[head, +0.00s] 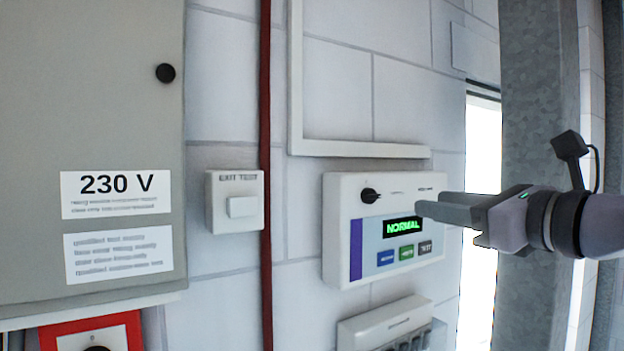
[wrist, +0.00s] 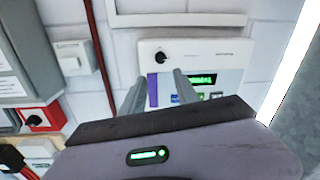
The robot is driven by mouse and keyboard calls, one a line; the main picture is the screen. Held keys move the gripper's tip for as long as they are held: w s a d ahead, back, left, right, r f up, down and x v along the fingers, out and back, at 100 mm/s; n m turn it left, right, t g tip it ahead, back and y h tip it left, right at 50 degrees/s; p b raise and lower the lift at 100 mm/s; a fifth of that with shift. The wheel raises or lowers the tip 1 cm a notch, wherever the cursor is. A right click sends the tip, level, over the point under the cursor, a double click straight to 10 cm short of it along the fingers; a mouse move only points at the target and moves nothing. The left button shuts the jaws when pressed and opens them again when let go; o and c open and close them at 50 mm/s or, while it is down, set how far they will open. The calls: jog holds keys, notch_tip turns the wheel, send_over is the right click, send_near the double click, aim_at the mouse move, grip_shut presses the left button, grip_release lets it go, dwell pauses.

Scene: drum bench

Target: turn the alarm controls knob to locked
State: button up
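The alarm controls panel (head: 340,230) is a white box on the block wall, with a black knob (head: 370,195) at its upper left. A green display (head: 403,227) reads NORMAL, and coloured buttons sit below it. In the wrist view the knob (wrist: 160,57) shows above the gap between my fingers, on the panel (wrist: 205,50). My gripper (head: 422,208) comes from the right in the head view, its fingers in front of the panel's right part, apart from the knob. In the wrist view my gripper (wrist: 157,80) is open and empty. The small labels near the knob are too blurred to read.
An EXIT TEST switch (head: 235,202) and a red vertical pipe (head: 266,120) are left of the panel. A grey 230 V cabinet (head: 90,120) stands further left. A white box (head: 380,325) is below, white trunking (head: 360,150) above, and a grey column (head: 540,80) to the right.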

aim_at(375, 196)
jog(key=p+x, duration=0.4)
jog(key=x, duration=1)
jog(key=shift+w+a+f, duration=0.1)
jog(key=shift+w+a, duration=0.1)
jog(key=shift+w, duration=0.25)
jog(key=shift+d, duration=0.1)
grip_shut()
